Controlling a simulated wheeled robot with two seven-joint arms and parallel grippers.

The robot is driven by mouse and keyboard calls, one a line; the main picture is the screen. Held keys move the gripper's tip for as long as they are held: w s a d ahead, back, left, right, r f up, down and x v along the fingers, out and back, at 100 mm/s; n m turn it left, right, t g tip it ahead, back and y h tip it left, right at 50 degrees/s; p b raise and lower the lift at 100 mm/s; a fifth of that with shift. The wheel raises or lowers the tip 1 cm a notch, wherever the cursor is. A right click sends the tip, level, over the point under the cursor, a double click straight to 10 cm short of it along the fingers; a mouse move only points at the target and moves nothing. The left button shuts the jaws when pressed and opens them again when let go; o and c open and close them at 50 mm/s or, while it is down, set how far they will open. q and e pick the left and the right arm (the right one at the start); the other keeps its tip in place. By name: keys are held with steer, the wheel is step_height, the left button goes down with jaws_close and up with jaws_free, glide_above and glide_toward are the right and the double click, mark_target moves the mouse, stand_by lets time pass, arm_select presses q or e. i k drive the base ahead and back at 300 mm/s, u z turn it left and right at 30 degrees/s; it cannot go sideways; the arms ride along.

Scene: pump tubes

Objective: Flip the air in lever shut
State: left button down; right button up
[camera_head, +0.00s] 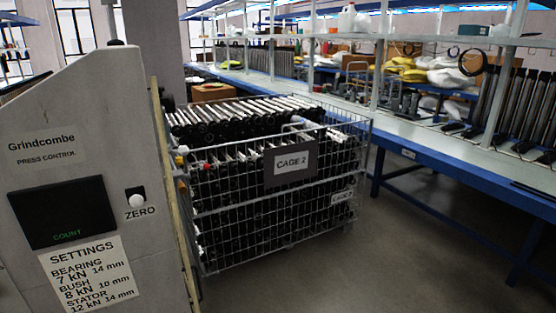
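I cannot make out a lever marked "air in" in the head view. Small red, white and yellow fittings (181,151) stick out past the right edge of the grey Grindcombe press control cabinet (75,115). They are too small to tell whether one is a lever or how it is set. The cabinet front has a dark COUNT display (62,212), a white ZERO knob (136,200) and a settings sheet (90,274). Neither of my grippers is in view.
A wire cage (290,167) marked CAGE 2, full of dark tubes, stands just right of the cabinet. A long blue-edged bench (450,165) with shelves, bags and more tubes runs along the right. The floor (380,260) at the lower right is clear.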

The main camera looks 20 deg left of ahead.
mark_target(179, 161)
steer(key=z, duration=0.4)
steer(key=i, duration=1.6)
steer(key=u, duration=1.1)
steer(key=i, duration=1.05)
steer(key=u, duration=1.05)
